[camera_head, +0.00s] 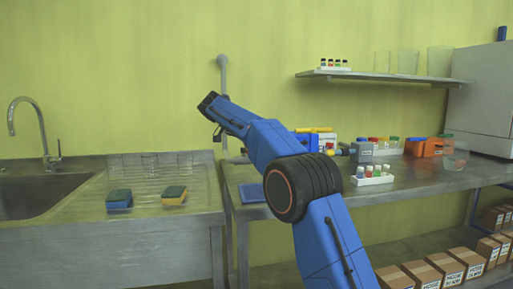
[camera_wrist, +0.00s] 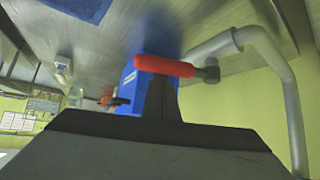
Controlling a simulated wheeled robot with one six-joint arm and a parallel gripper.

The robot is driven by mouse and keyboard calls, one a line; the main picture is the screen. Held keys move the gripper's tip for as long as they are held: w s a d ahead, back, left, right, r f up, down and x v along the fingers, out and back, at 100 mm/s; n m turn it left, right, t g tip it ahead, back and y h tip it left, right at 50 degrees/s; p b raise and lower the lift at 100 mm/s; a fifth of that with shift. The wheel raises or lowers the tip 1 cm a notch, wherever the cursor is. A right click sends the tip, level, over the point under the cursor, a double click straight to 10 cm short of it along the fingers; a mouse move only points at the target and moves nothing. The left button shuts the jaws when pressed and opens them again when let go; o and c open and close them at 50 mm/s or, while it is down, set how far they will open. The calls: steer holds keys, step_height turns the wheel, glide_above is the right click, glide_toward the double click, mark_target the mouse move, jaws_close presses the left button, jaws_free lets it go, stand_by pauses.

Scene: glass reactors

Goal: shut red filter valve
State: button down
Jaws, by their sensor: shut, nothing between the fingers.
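A red valve handle (camera_wrist: 165,66) lies across the upper end of a blue block (camera_wrist: 140,90) with a small white label in the wrist view. Its right end meets a grey metal fitting (camera_wrist: 208,74) beside a grey pipe. My gripper (camera_wrist: 167,88) shows as a dark narrow shape rising from the bottom of the wrist view, shut and empty. It overlaps the block just below the handle; I cannot tell whether it touches. In the head view my blue arm reaches up and left, and I cannot make out the red handle there.
The bent grey pipe (camera_wrist: 291,105) stands right of the handle; its upright (camera_head: 224,80) shows against the wall. Racks of colored-capped vials (camera_head: 372,176) stand on the bench at right. A sink (camera_head: 35,195) and two sponges (camera_head: 174,195) are at left. A shelf (camera_head: 380,77) hangs above.

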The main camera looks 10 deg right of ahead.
steer(key=shift+s+a, duration=0.2)
steer(key=shift+a, duration=0.55)
steer(key=shift+s+a, duration=0.2)
steer(key=shift+a, duration=0.7)
steer(key=d, duration=0.1)
steer(key=d+r, duration=0.1)
steer(key=d, duration=0.2)
steer(key=shift+w+r, duration=0.1)
steer(key=shift+r, duration=0.3)
steer(key=a+r, duration=0.6)
steer(key=a, duration=0.1)
steer(key=shift+r, duration=0.25)
steer(key=shift+s+a, duration=0.1)
steer(key=shift+s, duration=0.1)
